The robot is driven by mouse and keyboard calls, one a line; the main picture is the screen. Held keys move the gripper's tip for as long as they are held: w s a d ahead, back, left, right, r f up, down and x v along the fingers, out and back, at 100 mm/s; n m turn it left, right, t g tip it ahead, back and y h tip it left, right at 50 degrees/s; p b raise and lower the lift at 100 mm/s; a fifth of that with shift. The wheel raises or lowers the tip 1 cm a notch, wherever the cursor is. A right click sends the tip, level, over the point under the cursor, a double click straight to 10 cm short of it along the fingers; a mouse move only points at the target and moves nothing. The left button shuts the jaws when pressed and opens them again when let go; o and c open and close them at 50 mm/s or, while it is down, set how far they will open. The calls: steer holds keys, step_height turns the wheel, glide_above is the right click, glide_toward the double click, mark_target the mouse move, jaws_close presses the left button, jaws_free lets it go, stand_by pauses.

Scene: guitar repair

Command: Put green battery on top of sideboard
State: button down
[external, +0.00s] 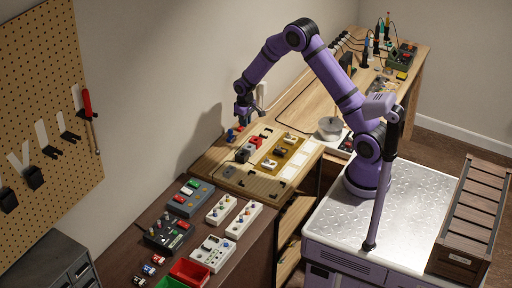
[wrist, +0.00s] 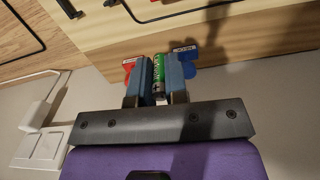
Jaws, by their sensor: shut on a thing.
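The green battery (wrist: 159,82) is between the two blue fingers of my gripper (wrist: 159,86) in the wrist view. My gripper is shut on it. In the external view my gripper (external: 243,112) hangs close to the wall, over the back edge of the light wood bench; the battery is too small to make out there. A dark brown wooden surface (external: 120,252), which may be the sideboard, stands at the lower left of the external view, beside the light wood top (external: 212,158).
A red clip (wrist: 128,66) and a blue clip (wrist: 188,56) lie just beyond my fingers. Pedals (external: 190,198), small batteries (external: 158,259) and a red bin (external: 190,271) occupy the dark surface. A wall socket (wrist: 42,148) is close to my gripper. A pegboard (external: 45,100) hangs left.

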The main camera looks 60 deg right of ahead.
steer(key=s+a+r, duration=0.1)
steer(key=s+a, duration=0.1)
steer(key=a, duration=0.7)
steer(key=shift+s+a+r+n, duration=0.15)
steer(key=shift+s+r+n, duration=0.1)
steer(key=shift+n, duration=0.15)
steer(key=shift+w+r, duration=0.1)
